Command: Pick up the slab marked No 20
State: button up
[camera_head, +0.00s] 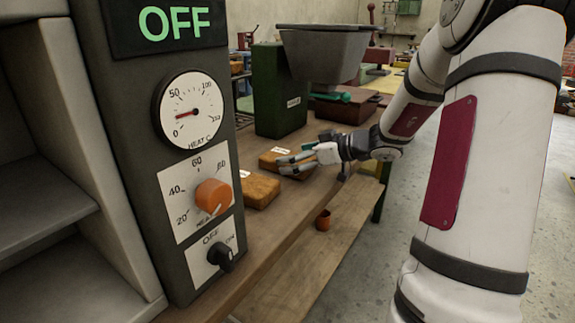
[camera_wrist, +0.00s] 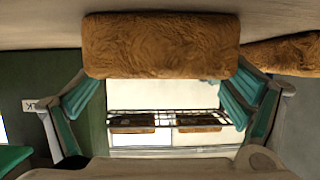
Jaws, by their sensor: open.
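Two brown, rough slabs lie on the wooden bench in the head view: a nearer slab (camera_head: 260,191) and a farther slab (camera_head: 268,161). Each has a small white label on top, too small to read, so I cannot tell which is No 20. My gripper (camera_head: 285,165) is at the farther slab, its fingers over it and partly hiding it. In the wrist view one slab (camera_wrist: 160,45) spans the space between the spread fingertips of my gripper (camera_wrist: 163,76). Its label does not show there. I cannot tell whether the fingers touch it. Part of another slab (camera_wrist: 290,52) shows at right.
A control panel (camera_head: 187,262) with a gauge and knobs stands close at left. A dark green machine (camera_head: 280,95) with a grey hopper (camera_head: 325,50) stands behind the slabs. A small orange-brown cup (camera_head: 323,220) sits on the lower plank (camera_head: 300,275).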

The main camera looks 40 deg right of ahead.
jog(key=shift+w+a+f, duration=0.2)
jog(key=shift+w, duration=0.25)
jog(key=c, duration=1.6)
jog(key=shift+r, duration=0.15)
